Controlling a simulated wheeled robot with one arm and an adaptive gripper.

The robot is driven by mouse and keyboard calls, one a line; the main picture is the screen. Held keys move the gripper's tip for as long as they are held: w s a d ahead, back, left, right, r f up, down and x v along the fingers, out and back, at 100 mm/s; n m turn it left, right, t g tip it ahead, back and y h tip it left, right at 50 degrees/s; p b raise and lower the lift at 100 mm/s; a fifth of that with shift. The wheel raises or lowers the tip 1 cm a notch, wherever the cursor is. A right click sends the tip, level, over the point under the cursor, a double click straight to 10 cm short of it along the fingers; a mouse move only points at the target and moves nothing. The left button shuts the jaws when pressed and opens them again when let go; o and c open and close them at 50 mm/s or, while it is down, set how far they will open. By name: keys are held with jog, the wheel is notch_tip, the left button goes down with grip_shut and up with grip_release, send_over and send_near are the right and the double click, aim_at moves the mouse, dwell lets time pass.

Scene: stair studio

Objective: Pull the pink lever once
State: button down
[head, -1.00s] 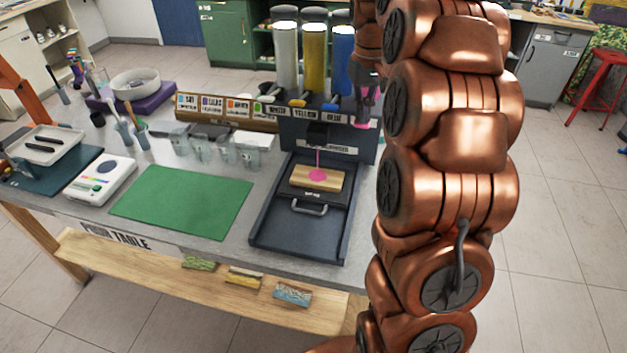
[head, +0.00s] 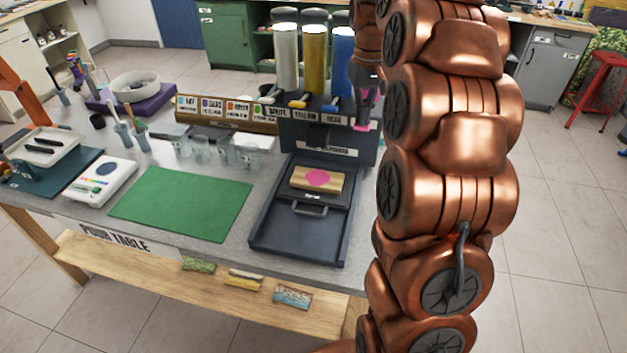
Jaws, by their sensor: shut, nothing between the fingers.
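The dispenser (head: 330,140) stands at the back right of the table, with white, yellow and blue tubes and levers. A pink patch (head: 362,126) shows at its right end, just below my gripper (head: 366,116). I cannot tell whether this is the pink lever or its label; the gripper and arm hide much of that end. My gripper is shut, with nothing seen between its fingers. A round pink puddle (head: 318,177) lies on the small wooden board (head: 300,184) in the dark tray (head: 298,232). No stream falls onto it.
A green mat (head: 180,203), a white scale (head: 100,181) and a white bowl (head: 135,87) are further left. My arm covers the right side.

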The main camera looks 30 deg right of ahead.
jog(key=shift+r+p, duration=0.8)
jog(key=shift+r, duration=1.85)
jog(key=shift+r, duration=0.1)
notch_tip(320, 180, up, 6)
jog(key=p, duration=0.2)
jog(key=shift+p, duration=0.35)
jog(key=s+a+f+n+g, duration=0.1)
jog(key=s+a+f, duration=0.2)
jog(key=s+a, duration=0.4)
jog(key=s+a+f+n, duration=0.1)
jog(key=s+a+f, duration=0.2)
jog(key=s+a, duration=0.35)
jog(key=s+a+f, duration=0.4)
jog(key=s+f, duration=0.1)
jog(key=s, duration=0.3)
jog(key=s+a+f, duration=0.4)
jog(key=s+f, duration=0.2)
jog(key=s, duration=0.3)
jog(key=shift+a+f+g, duration=0.15)
jog(key=shift+a+g, duration=0.05)
jog(key=shift+g, duration=0.2)
